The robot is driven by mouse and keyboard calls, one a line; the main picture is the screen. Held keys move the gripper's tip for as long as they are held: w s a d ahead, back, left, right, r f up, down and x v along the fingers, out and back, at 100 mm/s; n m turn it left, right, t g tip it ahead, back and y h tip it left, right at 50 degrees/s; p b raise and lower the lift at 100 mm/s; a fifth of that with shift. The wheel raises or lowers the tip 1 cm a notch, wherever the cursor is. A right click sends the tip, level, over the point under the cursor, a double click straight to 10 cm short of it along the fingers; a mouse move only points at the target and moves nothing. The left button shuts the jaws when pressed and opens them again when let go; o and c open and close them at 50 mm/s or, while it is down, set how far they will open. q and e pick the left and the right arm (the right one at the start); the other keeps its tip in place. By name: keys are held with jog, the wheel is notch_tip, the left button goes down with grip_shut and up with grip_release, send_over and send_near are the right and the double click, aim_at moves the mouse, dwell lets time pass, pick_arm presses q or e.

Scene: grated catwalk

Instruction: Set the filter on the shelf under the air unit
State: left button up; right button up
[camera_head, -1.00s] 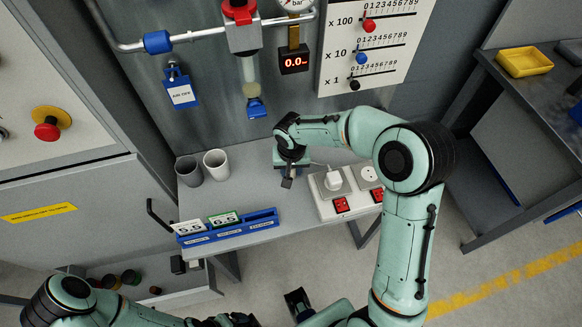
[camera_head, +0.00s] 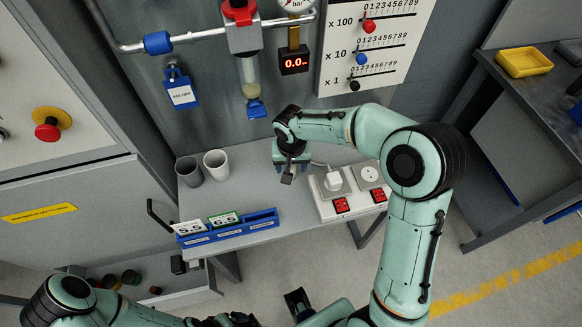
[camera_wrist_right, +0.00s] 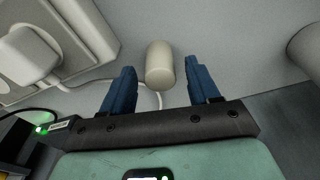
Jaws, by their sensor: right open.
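In the right wrist view, a cream cylinder (camera_wrist_right: 160,66), which looks like the filter, is on a grey surface between and just beyond the blue fingertips of my right gripper (camera_wrist_right: 156,82). The fingers are open, with a gap on each side of it. In the head view, my right gripper (camera_head: 287,178) is over the grey shelf (camera_head: 262,240) and hides the cylinder. The air unit (camera_head: 243,38), with a red top and clear bowl, is on the wall pipe above the shelf. My left gripper (camera_head: 228,321) shows only partly at the bottom edge; its fingers are unclear.
A white socket strip (camera_head: 325,204) with a plug stands right of my right gripper; its cord (camera_wrist_right: 155,96) passes near the cylinder. Two cups (camera_head: 216,164) stand at the shelf's left back. A blue card rack (camera_head: 232,229) lies along the front. Bare shelf lies between.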

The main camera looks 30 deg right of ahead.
jog(key=r, duration=0.6)
jog(key=s+r, duration=0.1)
jog(key=r, duration=0.2)
jog(key=shift+a+r+p, duration=0.15)
jog(key=shift+a+p, duration=0.1)
jog(key=shift+p, duration=0.1)
